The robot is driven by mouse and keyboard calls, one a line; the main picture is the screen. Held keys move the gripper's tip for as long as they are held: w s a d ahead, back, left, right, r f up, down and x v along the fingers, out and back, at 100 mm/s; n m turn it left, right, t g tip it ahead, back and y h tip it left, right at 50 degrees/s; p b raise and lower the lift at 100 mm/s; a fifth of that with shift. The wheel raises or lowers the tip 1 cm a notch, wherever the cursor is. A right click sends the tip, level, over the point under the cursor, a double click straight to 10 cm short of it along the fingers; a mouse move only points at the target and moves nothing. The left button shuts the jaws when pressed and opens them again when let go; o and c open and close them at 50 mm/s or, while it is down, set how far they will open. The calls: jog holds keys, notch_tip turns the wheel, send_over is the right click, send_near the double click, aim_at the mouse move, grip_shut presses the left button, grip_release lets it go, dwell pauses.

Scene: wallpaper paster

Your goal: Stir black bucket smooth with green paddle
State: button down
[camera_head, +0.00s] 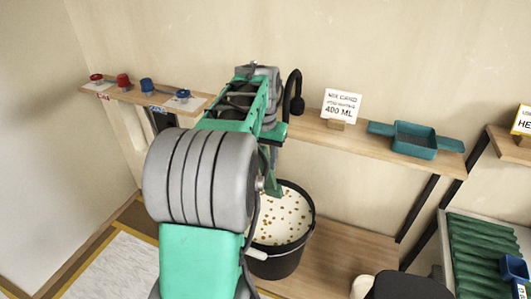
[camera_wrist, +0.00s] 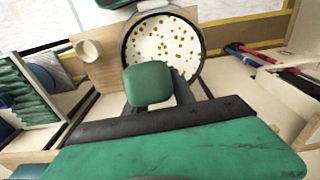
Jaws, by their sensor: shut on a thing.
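The black bucket (camera_head: 279,266) stands upright on a low wooden board. It holds cream paste (camera_head: 287,217) dotted with many brown lumps. In the wrist view the bucket's dark rim (camera_wrist: 203,50) and lumpy paste (camera_wrist: 162,40) lie just beyond my gripper. My gripper (camera_wrist: 157,90) is shut on the green paddle (camera_wrist: 149,83), whose blunt green end shows between the dark fingers. The paddle's lower part is hidden, so I cannot tell how deep it reaches. In the head view my arm covers the bucket's left side and most of the grip.
A wall shelf behind carries a black tap (camera_head: 294,92), a white card (camera_head: 341,106) reading 400 ML and a teal tray (camera_head: 414,139). Red and blue valves (camera_head: 147,86) sit at the left. A ribbed green tray (camera_head: 484,250) stands right. A pale cup (camera_wrist: 88,50) is near the bucket.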

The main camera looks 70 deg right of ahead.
notch_tip(320, 180, down, 12)
jog(key=b, duration=0.8)
jog(key=shift+f+b, duration=0.1)
jog(key=shift+b, duration=0.2)
